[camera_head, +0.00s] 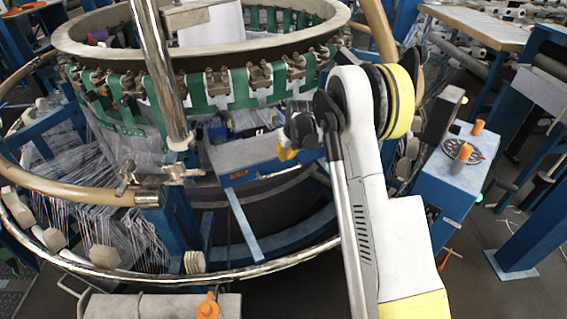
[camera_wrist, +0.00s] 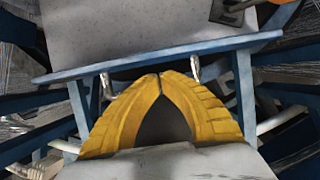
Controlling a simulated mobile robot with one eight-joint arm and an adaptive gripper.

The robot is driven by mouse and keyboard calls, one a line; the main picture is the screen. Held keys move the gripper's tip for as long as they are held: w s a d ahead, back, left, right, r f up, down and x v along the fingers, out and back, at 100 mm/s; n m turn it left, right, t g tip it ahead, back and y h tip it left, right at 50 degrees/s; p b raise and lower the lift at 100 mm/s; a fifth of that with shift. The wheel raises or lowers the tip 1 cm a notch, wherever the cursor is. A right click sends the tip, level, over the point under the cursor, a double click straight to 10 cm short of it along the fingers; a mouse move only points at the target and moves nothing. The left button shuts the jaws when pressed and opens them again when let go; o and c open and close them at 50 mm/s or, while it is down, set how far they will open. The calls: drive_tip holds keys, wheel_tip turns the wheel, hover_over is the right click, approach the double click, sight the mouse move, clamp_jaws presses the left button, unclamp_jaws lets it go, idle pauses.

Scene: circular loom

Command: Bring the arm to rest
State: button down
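My gripper (camera_wrist: 160,76) shows two yellow fingers in the wrist view, their tips meeting, with only a dark gap between their lower parts. Nothing shows held at the tips. In the head view my gripper (camera_head: 286,154) is small and partly hidden by my own white and yellow arm. It is at the front of the loom, by the right part of a grey, blue-edged tray (camera_head: 248,152). In the wrist view, the tray's grey top (camera_wrist: 130,35) lies beyond the fingertips. I cannot tell whether the fingers touch its edge.
The circular loom (camera_head: 200,60) with its green straps fills the left and middle. A shiny ring rail (camera_head: 270,256) curves around its front. Dark floor (camera_head: 500,290) is clear at lower right.

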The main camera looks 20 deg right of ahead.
drive_tip(key=s+a+r+n+t, duration=0.1)
drive_tip(key=s+a+r+n, duration=0.3)
drive_tip(key=s+r+n, duration=0.6)
drive_tip(key=s+a+r+n, duration=0.4)
drive_tip(key=s+r+n, duration=0.3)
drive_tip(key=s+r, duration=0.45)
drive_tip(key=s+a+n+t, duration=0.1)
drive_tip(key=s+a+n, duration=0.1)
drive_tip(key=s+n, duration=0.7)
drive_tip(key=s+a+n, duration=0.1)
drive_tip(key=s+n, duration=0.8)
drive_tip(key=shift+s+a+f+t, duration=0.35)
drive_tip(key=shift+s+f+t, duration=0.05)
